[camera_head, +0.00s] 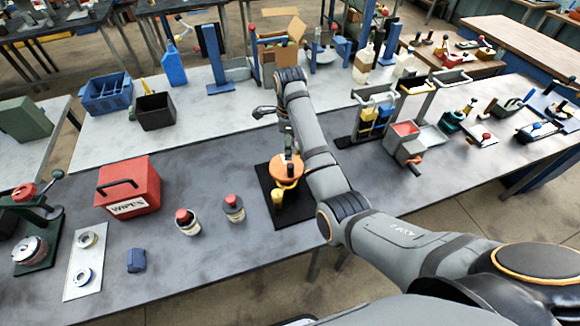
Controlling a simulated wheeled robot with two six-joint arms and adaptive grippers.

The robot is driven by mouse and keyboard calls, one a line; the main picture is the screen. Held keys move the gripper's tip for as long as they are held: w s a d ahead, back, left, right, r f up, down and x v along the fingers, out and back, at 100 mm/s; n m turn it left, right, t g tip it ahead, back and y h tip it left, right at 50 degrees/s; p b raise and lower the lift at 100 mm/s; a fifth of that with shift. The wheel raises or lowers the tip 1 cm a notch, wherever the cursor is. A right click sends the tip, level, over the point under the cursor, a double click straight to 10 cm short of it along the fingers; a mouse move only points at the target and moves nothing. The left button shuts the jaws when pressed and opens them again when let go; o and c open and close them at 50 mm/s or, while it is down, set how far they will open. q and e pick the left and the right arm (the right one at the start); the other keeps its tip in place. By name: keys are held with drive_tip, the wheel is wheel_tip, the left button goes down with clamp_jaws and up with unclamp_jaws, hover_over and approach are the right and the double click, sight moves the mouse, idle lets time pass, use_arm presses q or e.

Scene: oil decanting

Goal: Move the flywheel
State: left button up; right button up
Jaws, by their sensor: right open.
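An orange disc (286,168), which looks like the flywheel, lies flat on a small stand with yellow parts on a black base plate (296,212) in the middle of the near table. My right gripper (274,124) is open at the end of the arm that comes in from the lower right. It is just behind and above the disc in the picture, and I see nothing held in it. The dark part over the disc partly hides its top; I cannot tell whether anything touches the disc. My left gripper is out of view.
Two red-capped bottles (187,221) and a red wipes box (129,187) stand left of the base plate. A white plate with metal rings (84,274) lies further left. My right forearm hides part of the table.

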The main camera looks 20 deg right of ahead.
sight(290, 165)
wheel_tip(290, 165, down, 9)
drive_tip(key=shift+f+p, duration=0.1)
drive_tip(key=shift+p, duration=0.95)
drive_tip(key=shift+f, duration=0.5)
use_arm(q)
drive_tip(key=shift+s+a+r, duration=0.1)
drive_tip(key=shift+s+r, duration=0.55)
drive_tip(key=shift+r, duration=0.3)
use_arm(e)
clamp_jaws()
